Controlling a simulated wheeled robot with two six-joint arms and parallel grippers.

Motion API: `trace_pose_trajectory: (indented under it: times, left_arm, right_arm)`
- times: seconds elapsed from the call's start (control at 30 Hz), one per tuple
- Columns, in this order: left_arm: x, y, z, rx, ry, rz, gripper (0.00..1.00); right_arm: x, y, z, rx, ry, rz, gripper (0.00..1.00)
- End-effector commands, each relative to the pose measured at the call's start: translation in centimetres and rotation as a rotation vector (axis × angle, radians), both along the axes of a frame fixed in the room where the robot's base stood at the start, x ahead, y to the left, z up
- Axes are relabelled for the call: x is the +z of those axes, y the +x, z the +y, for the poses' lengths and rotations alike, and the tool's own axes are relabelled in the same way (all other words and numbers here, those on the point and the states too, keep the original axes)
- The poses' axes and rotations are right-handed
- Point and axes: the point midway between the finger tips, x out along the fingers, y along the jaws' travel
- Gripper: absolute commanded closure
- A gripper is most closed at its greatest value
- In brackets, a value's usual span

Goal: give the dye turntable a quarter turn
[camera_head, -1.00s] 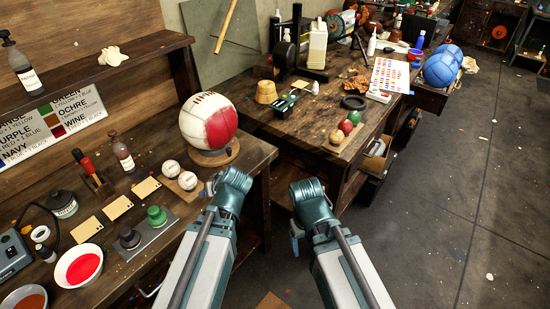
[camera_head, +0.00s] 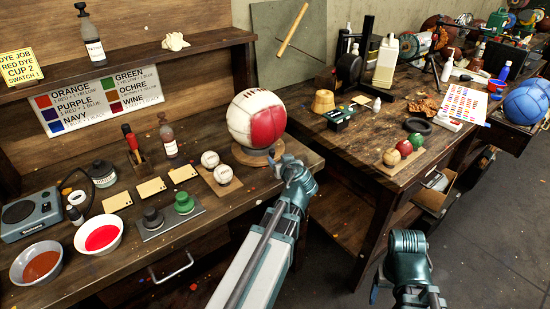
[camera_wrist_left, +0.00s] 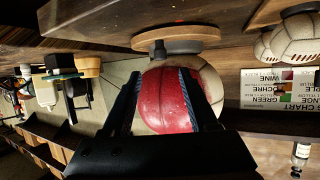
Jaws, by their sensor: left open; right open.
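The dye turntable (camera_head: 258,155) is a round wooden disc near the right end of the left bench. A red and white leather ball (camera_head: 268,122) sits on it. The wrist view is upside down and shows the turntable (camera_wrist_left: 178,39) at the top, with the ball (camera_wrist_left: 166,102) seen between the fingers. My left gripper (camera_head: 292,168) is just right of the turntable; its open fingers (camera_wrist_left: 163,80) hold nothing, and contact with the ball cannot be told. My right gripper (camera_head: 405,242) is over the floor at lower right, away from the turntable; its fingers are mostly hidden.
Two white balls (camera_head: 218,167) lie on a board left of the turntable. Dye bowls (camera_head: 100,235), bottles and swatch cards (camera_head: 150,188) fill the left bench. The right bench (camera_head: 350,140) holds small coloured balls (camera_head: 404,149) and tools. Open floor (camera_head: 480,230) lies right.

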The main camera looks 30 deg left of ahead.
Motion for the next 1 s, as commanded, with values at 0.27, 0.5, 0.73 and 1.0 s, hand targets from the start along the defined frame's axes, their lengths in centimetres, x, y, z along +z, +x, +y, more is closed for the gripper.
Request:
trace_pose_trajectory:
  times: [0.27, 0.5, 0.73, 1.0]
  left_arm:
    - [-2.4, 3.8, 3.7, 0.002, -0.001, 0.001, 0.40]
    - [-3.2, 5.4, 5.3, 0.000, 0.000, 0.001, 0.40]
    - [-3.3, 5.6, 5.7, 0.000, 0.000, 0.001, 0.40]
    - [-3.3, 5.6, 5.6, 0.000, 0.000, 0.001, 0.55]
  right_arm:
    - [-2.4, 0.0, 0.0, 0.000, 0.000, 0.000, 0.25]
    - [-3.2, 0.0, 0.0, 0.000, 0.000, 0.000, 0.25]
    - [-3.3, 0.0, 0.0, 0.000, 0.000, 0.000, 0.25]
    - [-3.3, 0.0, 0.0, 0.000, 0.000, 0.000, 0.25]
